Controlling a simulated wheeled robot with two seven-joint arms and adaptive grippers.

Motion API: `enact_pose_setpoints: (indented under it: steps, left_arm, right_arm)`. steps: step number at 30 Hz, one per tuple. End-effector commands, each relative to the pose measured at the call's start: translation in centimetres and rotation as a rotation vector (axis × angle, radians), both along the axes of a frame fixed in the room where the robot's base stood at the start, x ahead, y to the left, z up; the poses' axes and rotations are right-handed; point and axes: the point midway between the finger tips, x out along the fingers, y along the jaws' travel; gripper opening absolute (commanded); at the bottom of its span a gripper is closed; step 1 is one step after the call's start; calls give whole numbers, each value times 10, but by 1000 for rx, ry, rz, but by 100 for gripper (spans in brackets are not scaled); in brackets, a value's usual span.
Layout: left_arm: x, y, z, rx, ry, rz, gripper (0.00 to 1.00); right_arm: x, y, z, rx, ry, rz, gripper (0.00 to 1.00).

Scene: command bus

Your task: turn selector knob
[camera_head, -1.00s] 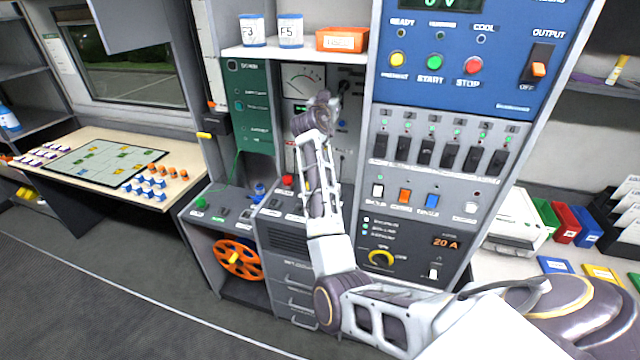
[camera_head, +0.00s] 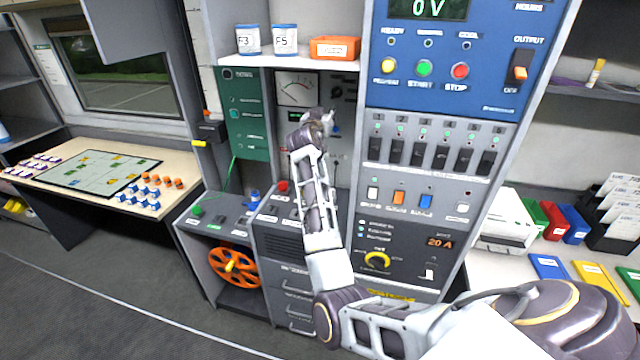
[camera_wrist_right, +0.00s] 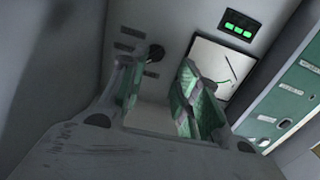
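A dark round knob (camera_wrist_right: 155,53) shows in the right wrist view on a grey panel beside a white gauge. It lies just beyond my right fingertips, in line with the space between them. I cannot tell whether they touch it. My right gripper (camera_wrist_right: 161,70) is open, with its green-padded fingers apart and nothing seen between them. In the head view my right gripper (camera_head: 326,120) is raised in front of the recessed panel, right of and below the gauge (camera_head: 298,88), and hides part of that panel. My left gripper is not in view.
The blue and grey control cabinet (camera_head: 440,150) stands close on the right, with switches and a yellow knob (camera_head: 377,262). A green panel (camera_head: 247,115) is on the left. A shelf with jars and an orange box (camera_head: 335,47) is above. A desk console (camera_head: 215,218) is below.

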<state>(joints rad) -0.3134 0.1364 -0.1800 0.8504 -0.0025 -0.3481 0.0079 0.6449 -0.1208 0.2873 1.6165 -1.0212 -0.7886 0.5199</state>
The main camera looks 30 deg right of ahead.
Motion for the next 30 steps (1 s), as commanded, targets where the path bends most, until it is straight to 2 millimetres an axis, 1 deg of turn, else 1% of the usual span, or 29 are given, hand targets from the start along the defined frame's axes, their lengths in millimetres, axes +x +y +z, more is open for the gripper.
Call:
enact_pose_setpoints:
  steps: [2, 30]
  left_arm:
    - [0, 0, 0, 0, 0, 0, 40]
    - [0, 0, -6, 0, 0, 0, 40]
  right_arm:
    - [-1, 1, -5, 1, 8, 4, 32]
    - [-17, 28, -114, 33, 188, 90, 32]
